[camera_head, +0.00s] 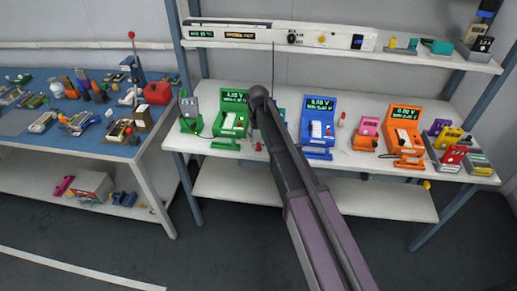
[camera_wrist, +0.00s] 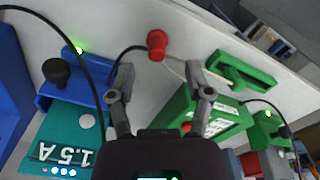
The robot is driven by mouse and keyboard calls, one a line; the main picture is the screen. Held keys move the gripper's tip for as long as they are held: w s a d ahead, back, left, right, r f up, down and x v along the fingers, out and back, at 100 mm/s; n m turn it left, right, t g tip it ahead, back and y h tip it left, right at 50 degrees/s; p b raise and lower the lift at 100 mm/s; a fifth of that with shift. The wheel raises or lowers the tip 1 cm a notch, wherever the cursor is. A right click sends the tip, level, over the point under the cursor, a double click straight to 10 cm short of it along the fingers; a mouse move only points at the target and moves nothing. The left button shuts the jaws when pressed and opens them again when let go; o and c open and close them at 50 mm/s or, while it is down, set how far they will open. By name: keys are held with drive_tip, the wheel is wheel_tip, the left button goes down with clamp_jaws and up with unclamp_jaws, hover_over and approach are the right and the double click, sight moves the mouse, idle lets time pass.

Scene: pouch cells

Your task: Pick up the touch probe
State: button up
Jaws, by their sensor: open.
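A red round-headed piece (camera_wrist: 157,43), which looks like the touch probe, lies on the pale bench top in the wrist view. A thin pale lead runs from it to the right. My gripper (camera_wrist: 157,88) is open, its two fingers apart with only bench surface between them. The red piece sits beyond the fingertips, near the middle of the gap, and is not touched. In the head view my arm crosses the bench and hides the gripper. A small red thing (camera_head: 258,146) shows beside the arm there; I cannot tell if it is the same piece.
A green tester (camera_wrist: 212,120) is close to the right finger, and a blue and teal unit (camera_wrist: 72,130) is left of the left finger. A black cable crosses near the left finger. In the head view, blue (camera_head: 318,127) and orange (camera_head: 404,128) testers stand right of my arm.

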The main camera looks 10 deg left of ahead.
sight(259, 143)
drive_tip(key=shift+w+d+f+b, duration=0.1)
drive_tip(key=shift+d+f+b, duration=0.05)
drive_tip(key=shift+f+b, duration=1.95)
drive_tip(key=shift+f, duration=0.1)
clamp_jaws()
